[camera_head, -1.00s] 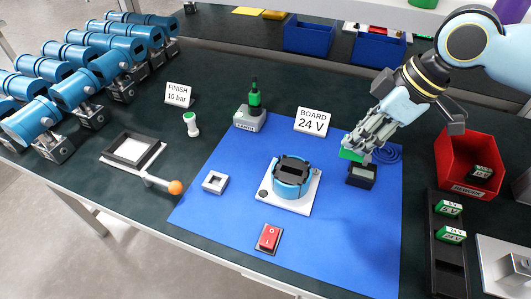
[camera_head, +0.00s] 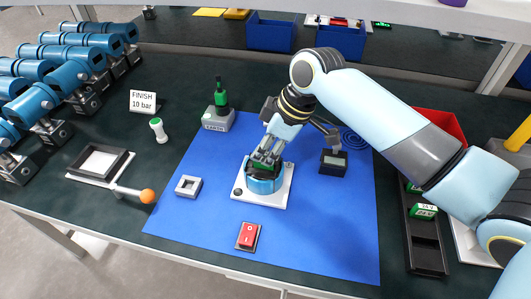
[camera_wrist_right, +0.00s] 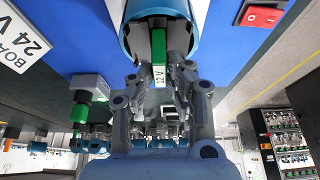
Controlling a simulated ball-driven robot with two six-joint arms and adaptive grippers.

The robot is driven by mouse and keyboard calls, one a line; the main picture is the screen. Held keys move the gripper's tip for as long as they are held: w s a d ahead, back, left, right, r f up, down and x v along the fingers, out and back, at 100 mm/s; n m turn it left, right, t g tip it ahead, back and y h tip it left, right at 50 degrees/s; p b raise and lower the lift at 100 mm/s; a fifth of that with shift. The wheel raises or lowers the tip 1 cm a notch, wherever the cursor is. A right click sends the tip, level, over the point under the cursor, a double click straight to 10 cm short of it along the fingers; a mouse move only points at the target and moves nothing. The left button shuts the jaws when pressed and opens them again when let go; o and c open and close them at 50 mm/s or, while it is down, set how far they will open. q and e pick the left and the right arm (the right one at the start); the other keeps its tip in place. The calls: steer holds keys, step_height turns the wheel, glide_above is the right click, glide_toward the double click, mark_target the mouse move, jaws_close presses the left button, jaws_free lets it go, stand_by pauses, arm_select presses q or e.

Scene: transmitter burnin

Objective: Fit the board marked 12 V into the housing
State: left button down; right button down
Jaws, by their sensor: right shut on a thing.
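The blue round housing (camera_head: 264,186) stands on a white plate in the middle of the blue mat. My right gripper (camera_head: 265,160) is directly over its mouth, pointing down. In the right wrist view my right gripper (camera_wrist_right: 160,88) is shut on a green board (camera_wrist_right: 158,45) with a white label reading 12 V. The board's far end is at the open mouth of the housing (camera_wrist_right: 128,45); how deep it sits inside I cannot tell. In the head view the board is mostly hidden by the fingers. My left gripper is not in view.
A sign (camera_wrist_right: 22,38) reads BOARD 24 V. On the mat are a red switch (camera_head: 248,236), a grey square frame (camera_head: 188,186), a small dark meter (camera_head: 333,162) and the EARTH block (camera_head: 218,120). A dark rack (camera_head: 425,245) with boards stands right, partly behind my arm.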

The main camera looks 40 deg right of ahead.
steer(key=shift+f, duration=0.7)
steer(key=c, duration=1.3)
jaws_free()
steer(key=shift+f, duration=0.15)
steer(key=v, duration=1.2)
steer(key=shift+p, duration=0.35)
